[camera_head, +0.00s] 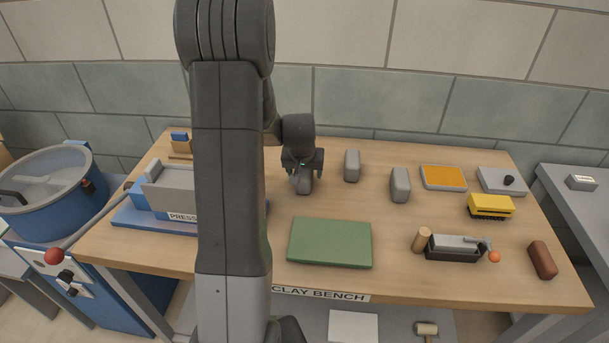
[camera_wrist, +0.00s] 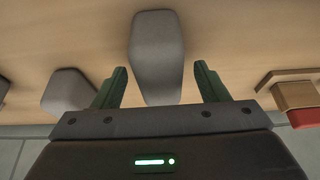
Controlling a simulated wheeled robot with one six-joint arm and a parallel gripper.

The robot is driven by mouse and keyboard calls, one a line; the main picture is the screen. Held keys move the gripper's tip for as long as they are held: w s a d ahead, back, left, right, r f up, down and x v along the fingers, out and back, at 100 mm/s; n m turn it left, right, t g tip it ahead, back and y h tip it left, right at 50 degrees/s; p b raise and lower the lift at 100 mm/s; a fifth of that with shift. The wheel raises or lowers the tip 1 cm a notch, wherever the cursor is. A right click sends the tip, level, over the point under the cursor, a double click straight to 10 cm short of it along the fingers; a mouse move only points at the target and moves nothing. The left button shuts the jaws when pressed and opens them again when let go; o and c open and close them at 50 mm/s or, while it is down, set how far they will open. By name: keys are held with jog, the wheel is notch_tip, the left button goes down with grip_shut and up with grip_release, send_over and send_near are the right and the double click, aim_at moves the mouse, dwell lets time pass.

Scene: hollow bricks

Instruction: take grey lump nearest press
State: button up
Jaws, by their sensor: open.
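The press (camera_head: 175,190) is a grey block on a blue base at the left of the bench, partly hidden behind my arm. Three grey lumps stand in the middle. The nearest to the press is the left grey lump (camera_head: 304,184), also in the wrist view (camera_wrist: 157,45). My gripper (camera_head: 303,168) is open above and around it, with a finger on each side in the wrist view (camera_wrist: 160,72). Gaps show between the fingers and the lump. The middle grey lump (camera_head: 352,166) also shows in the wrist view (camera_wrist: 68,92), outside the fingers. The right grey lump (camera_head: 400,185) is farther off.
A green mat (camera_head: 330,242) lies in front of the lumps. An orange-topped tray (camera_head: 443,178), a yellow block (camera_head: 490,207), a grey tool (camera_head: 453,247) and a brown roll (camera_head: 542,260) lie to the right. A blue pot (camera_head: 55,195) stands off the bench at left.

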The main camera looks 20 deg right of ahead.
jog(key=shift+w+d+f, duration=0.15)
jog(key=shift+w+f, duration=0.05)
jog(key=shift+f, duration=0.4)
jog(key=c, duration=1.4)
jog(key=shift+r, duration=0.15)
